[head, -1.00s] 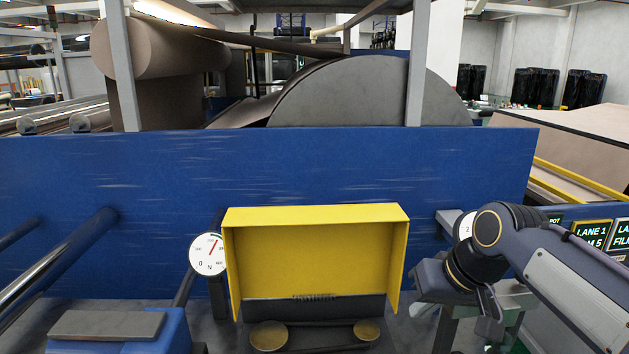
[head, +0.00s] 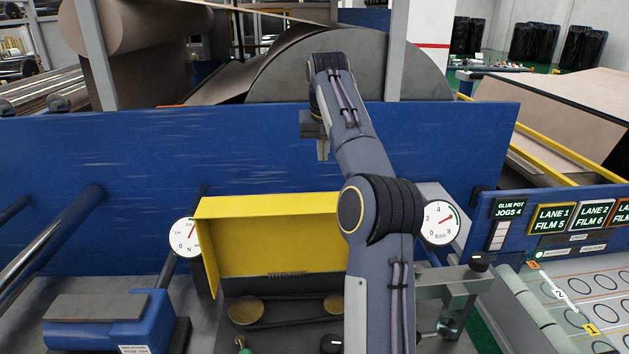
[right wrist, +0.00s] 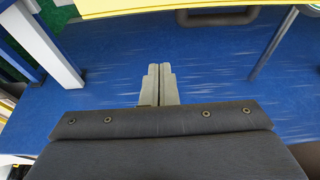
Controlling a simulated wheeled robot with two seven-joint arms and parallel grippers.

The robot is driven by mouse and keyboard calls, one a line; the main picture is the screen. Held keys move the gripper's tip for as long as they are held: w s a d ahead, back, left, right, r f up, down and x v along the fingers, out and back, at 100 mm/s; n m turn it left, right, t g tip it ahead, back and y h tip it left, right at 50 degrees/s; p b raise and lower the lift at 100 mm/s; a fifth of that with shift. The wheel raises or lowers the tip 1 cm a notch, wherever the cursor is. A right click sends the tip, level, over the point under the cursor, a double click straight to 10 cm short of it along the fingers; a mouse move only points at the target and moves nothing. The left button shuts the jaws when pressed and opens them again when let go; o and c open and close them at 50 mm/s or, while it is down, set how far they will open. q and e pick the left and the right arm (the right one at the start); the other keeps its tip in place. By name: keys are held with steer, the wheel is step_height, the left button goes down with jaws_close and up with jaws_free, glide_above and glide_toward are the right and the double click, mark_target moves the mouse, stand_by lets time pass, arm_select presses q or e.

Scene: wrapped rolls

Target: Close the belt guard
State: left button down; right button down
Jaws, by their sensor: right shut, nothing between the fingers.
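The yellow belt guard (head: 268,235) stands open, tilted up on a hinge at its lower edge, in front of the blue panel. Below it the belt (head: 290,316) and two brass-coloured pulleys (head: 246,310) are uncovered. My right arm hides the guard's right side. My right gripper (head: 323,154) points down above the guard's top edge, apart from it, against the blue panel. In the right wrist view its fingers (right wrist: 160,72) are together and empty, over blue surface. A yellow strip (right wrist: 165,6), likely the guard's edge, crosses the top of that view. My left gripper is out of view.
The blue panel (head: 110,180) runs behind the guard. Dial gauges stand left (head: 187,237) and right (head: 440,222) of it. A blue block with a grey top (head: 95,308) is at lower left. A grey bracket with black knobs (head: 455,285) is at right.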

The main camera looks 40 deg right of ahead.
step_height(320, 180, down, 8)
steer(key=b, duration=0.1)
steer(key=shift+s+a+b, duration=0.35)
steer(key=shift+s+b, duration=0.05)
steer(key=shift+s, duration=0.05)
stand_by(0.3)
